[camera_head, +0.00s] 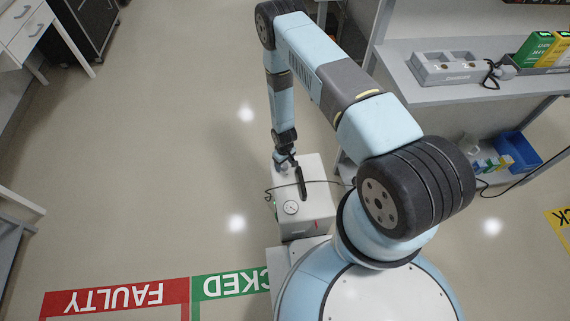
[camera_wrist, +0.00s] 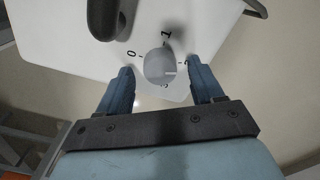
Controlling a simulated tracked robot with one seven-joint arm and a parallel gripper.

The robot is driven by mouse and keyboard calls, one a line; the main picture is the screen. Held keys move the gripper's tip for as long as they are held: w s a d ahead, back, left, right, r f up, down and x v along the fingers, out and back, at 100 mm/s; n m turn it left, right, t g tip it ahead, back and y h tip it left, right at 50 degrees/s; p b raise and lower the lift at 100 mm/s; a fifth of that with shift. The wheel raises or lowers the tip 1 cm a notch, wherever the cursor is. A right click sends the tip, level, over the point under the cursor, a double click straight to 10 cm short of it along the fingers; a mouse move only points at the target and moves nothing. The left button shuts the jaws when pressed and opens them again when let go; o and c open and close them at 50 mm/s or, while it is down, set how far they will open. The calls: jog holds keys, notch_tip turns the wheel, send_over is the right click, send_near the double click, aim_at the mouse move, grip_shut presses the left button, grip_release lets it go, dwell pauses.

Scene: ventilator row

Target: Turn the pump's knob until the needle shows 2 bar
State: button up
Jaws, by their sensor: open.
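The pump (camera_head: 308,212) is a pale grey box with a dark handle (camera_head: 301,183) on top, standing on the floor in front of my base. A round white gauge (camera_head: 291,207) sits on its top; its needle is too small to read in the head view. My gripper (camera_head: 284,161) is at the pump's far left corner. In the wrist view my gripper (camera_wrist: 163,90) is open, its two blue fingers on either side of the grey knob (camera_wrist: 158,65), apart from it. The knob has a white line, and marks 0 and 1 show around it; other marks are partly hidden.
A grey bench (camera_head: 470,85) with a socket block stands at the right, with a blue bin (camera_head: 519,151) below. Floor signs lie in front. The floor left of the pump is clear.

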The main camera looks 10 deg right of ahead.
notch_tip(320, 180, up, 13)
dwell(0.6)
dwell(0.4)
notch_tip(320, 180, up, 22)
jog(key=r+m+t, duration=0.1)
jog(key=m, duration=0.1)
send_over(284, 164)
jog(key=w+d, duration=0.2)
jog(key=w, duration=0.4)
jog(key=s+d+r+m+t, duration=0.1)
jog(key=d+r, duration=0.1)
jog(key=r, duration=0.9)
jog(key=s+d+r+t, duration=0.1)
jog(key=s+d+r, duration=0.1)
jog(key=r, duration=0.8)
jog(key=s+d+r+m+t, duration=0.1)
jog(key=s+d+r, duration=0.2)
jog(key=s+r, duration=0.45)
jog(key=s+d+r+m, duration=0.15)
jog(key=s+r, duration=0.25)
jog(key=r, duration=0.6)
jog(key=s+d+r, duration=0.1)
jog(key=s+r, duration=0.2)
jog(key=s, duration=0.5)
jog(key=s+d+r+t, duration=0.1)
jog(key=s+r, duration=0.3)
jog(key=s, duration=0.4)
jog(key=shift+s+d+m+t, duration=0.25)
jog(key=shift+d+m+t, duration=0.05)
jog(key=shift+d+m, duration=0.2)
